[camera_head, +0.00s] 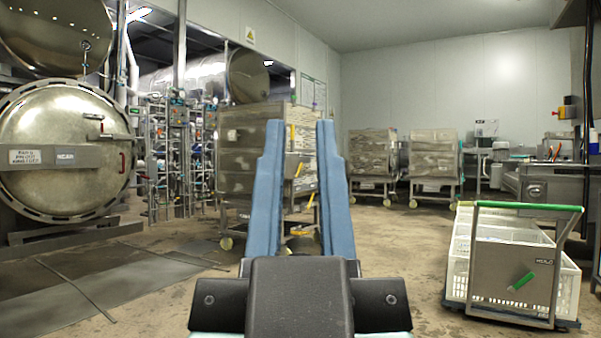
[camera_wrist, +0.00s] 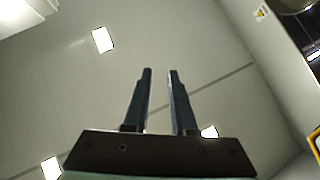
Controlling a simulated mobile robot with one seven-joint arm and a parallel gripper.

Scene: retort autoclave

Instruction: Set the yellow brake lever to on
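A steel box cart (camera_head: 252,160) stands straight ahead in the head view, partly hidden behind my gripper. Small yellow parts show on its right side: an upper yellow bar (camera_head: 293,134), a yellow piece lower down (camera_head: 299,169) and another near its base (camera_head: 311,201). I cannot tell which is the brake lever or how it is set. My gripper (camera_head: 299,128) points forward, its two blue fingers apart and empty, nearer than the cart. In the wrist view my gripper (camera_wrist: 160,74) is open against the ceiling, with no lever recognisable.
A white-crate trolley (camera_head: 514,255) with a green handle and green lever stands at right. A round autoclave door (camera_head: 65,150) is at left. Two more steel carts (camera_head: 372,157) (camera_head: 433,158) stand behind. The floor between (camera_head: 400,240) is clear.

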